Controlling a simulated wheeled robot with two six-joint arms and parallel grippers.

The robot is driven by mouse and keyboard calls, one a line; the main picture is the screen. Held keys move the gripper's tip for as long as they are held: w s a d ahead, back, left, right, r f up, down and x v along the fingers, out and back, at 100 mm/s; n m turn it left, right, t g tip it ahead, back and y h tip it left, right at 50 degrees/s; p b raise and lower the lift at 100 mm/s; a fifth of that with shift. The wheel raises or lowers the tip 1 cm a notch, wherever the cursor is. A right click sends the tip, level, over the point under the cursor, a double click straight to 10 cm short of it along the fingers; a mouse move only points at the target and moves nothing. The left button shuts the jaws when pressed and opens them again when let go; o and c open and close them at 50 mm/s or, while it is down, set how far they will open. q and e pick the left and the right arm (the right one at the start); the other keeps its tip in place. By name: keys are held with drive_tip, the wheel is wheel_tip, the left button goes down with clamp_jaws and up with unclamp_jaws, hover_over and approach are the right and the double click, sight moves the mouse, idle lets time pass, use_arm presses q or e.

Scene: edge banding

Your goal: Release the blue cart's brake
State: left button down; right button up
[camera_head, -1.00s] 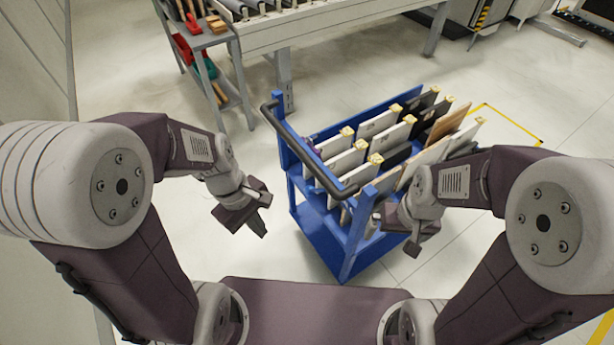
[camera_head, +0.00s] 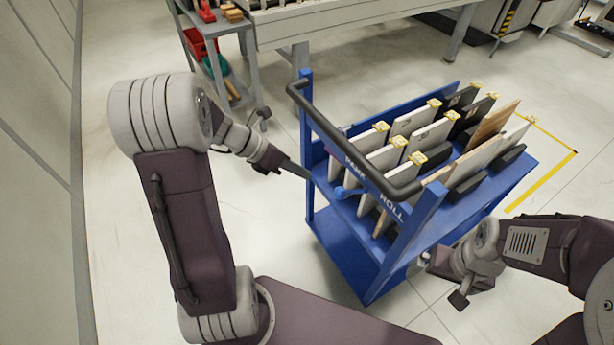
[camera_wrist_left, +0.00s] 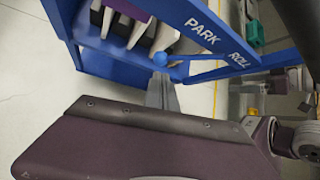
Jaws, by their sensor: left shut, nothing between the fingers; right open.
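The blue cart (camera_head: 345,262) stands ahead, its black push handle (camera_head: 335,140) toward me. White PARK and ROLL lettering is on its near end rail. A blue ball knob (camera_head: 340,192), which looks like the brake lever's end, sits below that rail, nearer PARK than ROLL. In the left wrist view the knob (camera_wrist_left: 160,60) is just beyond the fingertips; contact cannot be told. My left gripper (camera_head: 304,174) is shut and empty, its tips at the cart's near left corner. My right gripper (camera_head: 458,298) is open and empty, right of the cart's near end.
The cart carries several upright white, dark and wooden panels (camera_head: 490,135) with yellow-tagged corners. A grey shelf rack (camera_head: 250,85) with red and green items stands behind on the left, beside a roller conveyor (camera_head: 350,25). Floor left of the cart is clear.

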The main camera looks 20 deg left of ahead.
use_arm(q)
drive_tip(key=b, duration=0.4)
approach(338, 197)
drive_tip(key=w+d+f, duration=0.2)
drive_tip(key=w+f, duration=0.1)
drive_tip(key=shift+w+d+f, duration=0.2)
drive_tip(key=shift+d+f, duration=0.05)
drive_tip(key=shift+w+d+f, duration=0.2)
drive_tip(key=shift+d, duration=0.1)
drive_tip(key=shift+s+d, duration=0.1)
drive_tip(key=shift+s+d+f+n+g+h+p, duration=0.4)
drive_tip(key=shift+f+h+p, duration=0.25)
drive_tip(key=shift+p, duration=0.35)
drive_tip(key=s+d+f+n+g+h+p, duration=0.2)
drive_tip(key=s+d+n+h+p, duration=0.1)
drive_tip(key=s+d+n+h, duration=0.3)
drive_tip(key=shift+s+d+f+n+g+h+p, duration=0.35)
drive_tip(key=shift+s+d+h, duration=0.9)
drive_tip(key=shift+d+h, duration=1.05)
drive_tip(key=shift+d+y, duration=0.25)
drive_tip(key=shift+d, duration=0.05)
